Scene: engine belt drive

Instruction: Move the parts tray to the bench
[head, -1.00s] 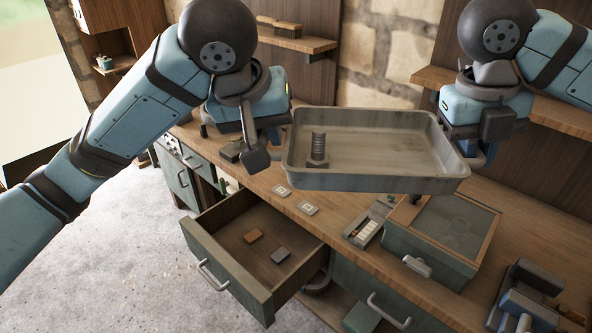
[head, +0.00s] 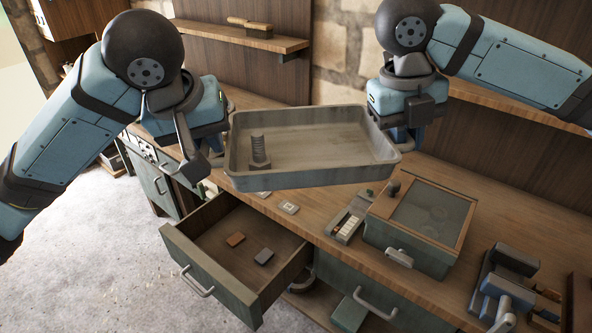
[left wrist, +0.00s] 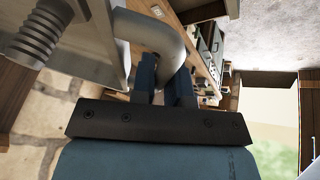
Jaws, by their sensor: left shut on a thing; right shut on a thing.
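The grey metal parts tray (head: 330,150) hangs level between my two grippers, above the wooden bench (head: 400,292). A bolt (head: 259,153) stands upright in its left end; it also shows in the left wrist view (left wrist: 40,35). My left gripper (head: 212,155) is at the tray's left end. In the left wrist view its fingers (left wrist: 163,78) are shut on the tray's curved handle (left wrist: 165,35). My right gripper (head: 400,135) is shut at the tray's right end; its fingertips are mostly hidden behind the tray wall and my wrist.
An open drawer (head: 215,268) with two small blocks juts out below the tray. A green lidded box (head: 410,225) and a vise (head: 505,285) stand on the bench to the right. Small cards (head: 289,207) lie under the tray. A shelf (head: 240,36) is behind.

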